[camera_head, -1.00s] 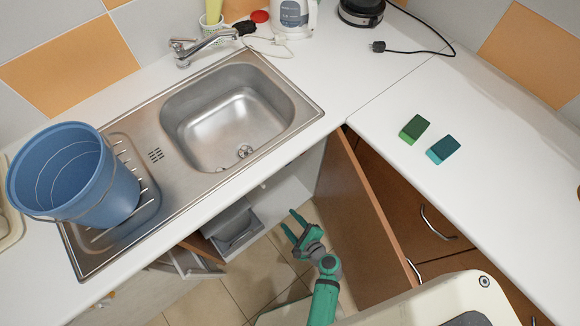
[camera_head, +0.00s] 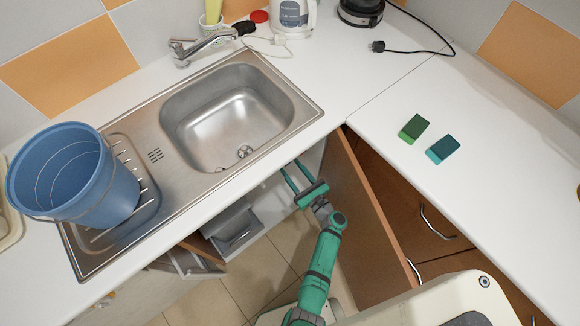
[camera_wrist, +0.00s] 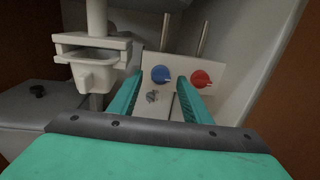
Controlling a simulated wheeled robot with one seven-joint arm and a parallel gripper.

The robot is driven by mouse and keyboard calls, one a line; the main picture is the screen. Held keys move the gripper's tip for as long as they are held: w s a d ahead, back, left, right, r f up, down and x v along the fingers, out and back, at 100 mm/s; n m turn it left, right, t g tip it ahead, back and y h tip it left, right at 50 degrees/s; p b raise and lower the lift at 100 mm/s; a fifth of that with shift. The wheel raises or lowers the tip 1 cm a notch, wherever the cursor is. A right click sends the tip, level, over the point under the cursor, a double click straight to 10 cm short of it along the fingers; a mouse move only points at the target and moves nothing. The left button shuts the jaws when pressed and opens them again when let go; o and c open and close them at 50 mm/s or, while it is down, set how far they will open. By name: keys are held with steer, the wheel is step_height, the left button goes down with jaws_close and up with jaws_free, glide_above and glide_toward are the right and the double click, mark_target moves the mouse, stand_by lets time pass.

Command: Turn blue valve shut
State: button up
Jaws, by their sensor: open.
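The blue valve (camera_wrist: 160,74) is a round blue knob on a pale panel inside the cabinet under the sink, seen in the wrist view. A red valve (camera_wrist: 201,78) sits to its right on the same panel. My gripper (camera_head: 290,168) is open at the cabinet opening, below the counter's front edge. In the wrist view its two green fingers (camera_wrist: 158,98) point at the panel, with the blue valve showing between them and the red one near the right finger. I see no contact with the blue valve. The head view does not show the valves.
A white drain trap (camera_wrist: 95,66) hangs left of the valves. Two metal pipes rise above them. The open brown cabinet door (camera_head: 360,195) stands close to the right of my arm. A grey bin (camera_head: 235,228) is inside the cabinet at left. The sink counter (camera_head: 300,140) is overhead.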

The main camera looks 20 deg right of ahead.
steer(key=shift+x, duration=0.85)
steer(key=shift+c, duration=0.6)
steer(key=shift+w, duration=0.1)
steer(key=c, duration=0.9)
steer(key=shift+n, duration=0.4)
steer(key=n+y, duration=0.1)
steer(key=n, duration=1.6)
steer(key=shift+f+n+y, duration=0.25)
steer(key=shift+n+y, duration=0.15)
steer(key=shift+n, duration=0.3)
